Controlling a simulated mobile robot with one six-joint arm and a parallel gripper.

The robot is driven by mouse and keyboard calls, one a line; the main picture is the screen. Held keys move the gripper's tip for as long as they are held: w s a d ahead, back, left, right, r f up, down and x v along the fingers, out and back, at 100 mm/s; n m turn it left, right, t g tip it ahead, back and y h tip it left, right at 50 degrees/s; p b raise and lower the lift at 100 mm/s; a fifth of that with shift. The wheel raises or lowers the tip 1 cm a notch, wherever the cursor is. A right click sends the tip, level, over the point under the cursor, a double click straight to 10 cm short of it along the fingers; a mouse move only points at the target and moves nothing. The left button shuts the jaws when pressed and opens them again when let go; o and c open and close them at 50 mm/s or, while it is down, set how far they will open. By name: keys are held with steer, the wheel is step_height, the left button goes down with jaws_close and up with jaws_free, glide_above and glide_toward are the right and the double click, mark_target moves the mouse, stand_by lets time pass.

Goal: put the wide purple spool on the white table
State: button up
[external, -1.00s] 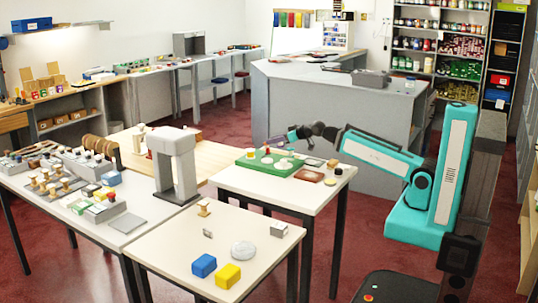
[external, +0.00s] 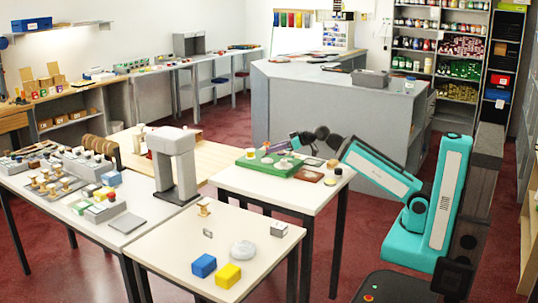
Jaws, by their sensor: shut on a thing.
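My gripper (external: 289,144) is over the green tray (external: 268,164) on the middle pale table, near the tray's back edge. It is shut on a small purple thing (external: 296,141), which looks like the wide purple spool. The spool is small and partly hidden by the fingers. I cannot tell whether it touches the tray. Two pale-topped tables are near: the middle one (external: 300,199) under the tray, and the front one (external: 168,249).
The front table holds a blue block (external: 204,265), a yellow block (external: 228,275), a grey disc (external: 243,249) and a small grey box (external: 279,229), with bare room at its left. A grey arch-shaped stand (external: 175,165) rises behind it.

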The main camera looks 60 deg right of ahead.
mark_target(260, 178)
steer(key=shift+s+a+f+n+y+b, duration=0.2)
steer(key=shift+s+a+b, duration=0.25)
steer(key=shift+b, duration=0.35)
steer(key=shift+s+a+f+y+b, duration=0.1)
steer(key=shift+s+a+f+b, duration=0.25)
steer(key=shift+b, duration=0.5)
steer(key=shift+s+a+f+n+y+b, duration=0.15)
steer(key=shift+s+a+b, duration=0.35)
steer(key=shift+b, duration=0.3)
steer(key=shift+n+y, duration=0.35)
steer(key=shift+y, duration=0.1)
steer(key=s+a+b, duration=0.1)
steer(key=b, duration=0.2)
steer(key=s+a+f+b, duration=0.1)
steer(key=s+b, duration=0.1)
steer(key=b, duration=0.1)
steer(key=s+a+f+b, duration=0.1)
steer(key=b, duration=0.2)
steer(key=shift+s+a+f, duration=0.1)
steer(key=shift+s+a, duration=0.15)
steer(key=shift+s, duration=0.05)
steer(key=shift+s+a+f+b, duration=0.4)
steer(key=shift+a+f+b, duration=0.15)
steer(key=shift+b, duration=0.55)
steer(key=shift+w+p, duration=0.15)
steer(key=shift+p, duration=0.15)
